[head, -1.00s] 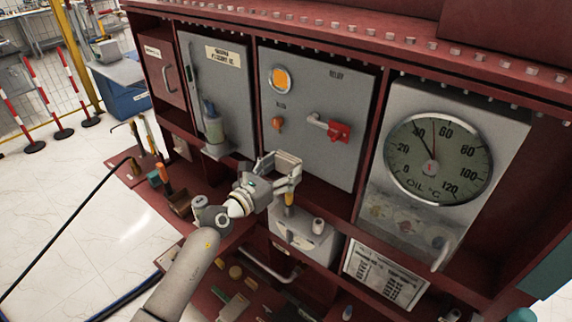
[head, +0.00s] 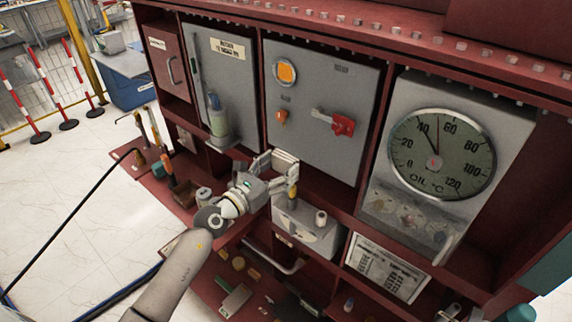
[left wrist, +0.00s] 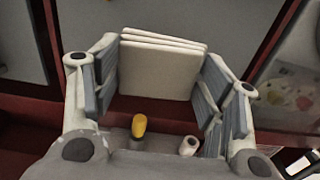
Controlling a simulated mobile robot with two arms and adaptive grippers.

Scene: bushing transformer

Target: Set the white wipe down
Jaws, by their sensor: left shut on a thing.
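The white wipe (head: 286,158) is a folded, layered white pad. My left gripper (head: 275,168) is shut on it, in front of the lower edge of the grey relay door. In the left wrist view the wipe (left wrist: 158,68) spans the space between the two fingers of the left gripper (left wrist: 158,80), with its layered edge at the top. Below the wipe is a dark red shelf surface; I cannot tell whether they touch. My right gripper is not in view.
A pale grey box (head: 308,232) with a yellow-handled tool (head: 293,192) and a small white roll (head: 320,218) is just below the gripper. A spray bottle (head: 216,118) stands to the left. An oil gauge (head: 442,155) is at right.

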